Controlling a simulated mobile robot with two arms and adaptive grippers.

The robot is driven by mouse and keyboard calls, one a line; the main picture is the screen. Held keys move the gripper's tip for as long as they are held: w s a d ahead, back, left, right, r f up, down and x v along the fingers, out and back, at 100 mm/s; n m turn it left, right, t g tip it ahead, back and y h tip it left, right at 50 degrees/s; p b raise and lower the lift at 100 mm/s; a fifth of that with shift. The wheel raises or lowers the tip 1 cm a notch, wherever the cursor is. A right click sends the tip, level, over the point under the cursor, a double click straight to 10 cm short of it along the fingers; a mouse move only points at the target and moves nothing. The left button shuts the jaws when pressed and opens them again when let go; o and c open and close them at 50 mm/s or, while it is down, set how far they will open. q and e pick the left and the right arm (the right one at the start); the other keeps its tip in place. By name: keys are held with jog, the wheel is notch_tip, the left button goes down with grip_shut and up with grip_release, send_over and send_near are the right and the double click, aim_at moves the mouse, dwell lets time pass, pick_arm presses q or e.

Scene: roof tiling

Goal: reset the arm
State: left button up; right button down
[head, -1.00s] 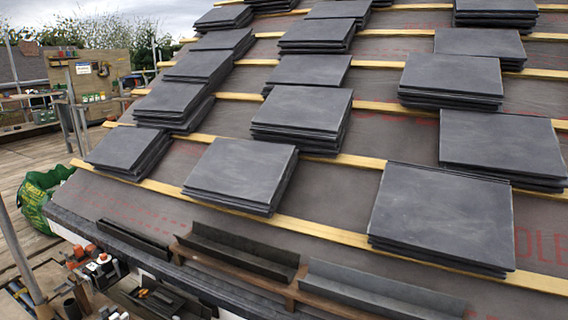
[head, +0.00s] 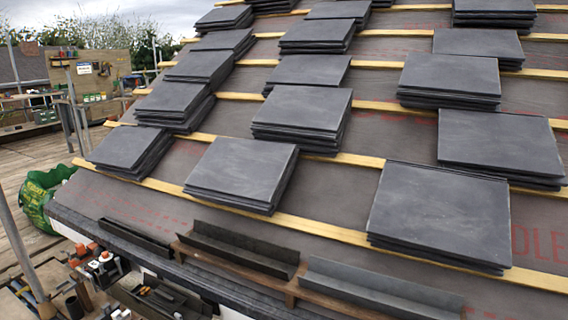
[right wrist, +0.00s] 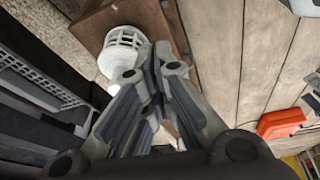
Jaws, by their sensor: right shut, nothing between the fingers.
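My right gripper (right wrist: 155,65) shows in the right wrist view with its fingertips together and nothing between them. It points down over a wooden plank floor (right wrist: 215,45). A white slotted cap-like part (right wrist: 122,48) is just beyond the fingertips, on or against a brown wooden box (right wrist: 95,22); I cannot tell whether the fingers touch it. Neither gripper shows in the head view. Stacks of dark slates (head: 240,170) rest along the battens of the sloping roof.
Dark gutter-like lengths (head: 240,247) lie along the eaves. Tools and parts crowd the lower left, with a green bag (head: 40,200) behind. An orange object (right wrist: 281,123) lies to the right in the wrist view. A workbench board (head: 90,75) stands at the back left.

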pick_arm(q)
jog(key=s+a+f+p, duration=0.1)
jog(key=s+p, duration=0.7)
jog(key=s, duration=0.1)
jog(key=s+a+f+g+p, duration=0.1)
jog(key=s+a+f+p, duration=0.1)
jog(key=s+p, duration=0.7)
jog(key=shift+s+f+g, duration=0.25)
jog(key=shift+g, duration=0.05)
pick_arm(e)
jog(key=s+d+f+m, duration=0.2)
jog(key=s+d+f, duration=0.1)
jog(key=s, duration=0.7)
jog(key=s+d+f+m+g+h, duration=0.1)
jog(key=s+d+f+m, duration=0.2)
jog(key=s, duration=0.8)
jog(key=s+d+f+m+h, duration=0.1)
jog(key=s+d+f+m, duration=0.2)
jog(key=s, duration=0.8)
notch_tip(320, 180, down, 2)
jog(key=shift+d+f, duration=0.1)
jog(key=shift+d, duration=0.6)
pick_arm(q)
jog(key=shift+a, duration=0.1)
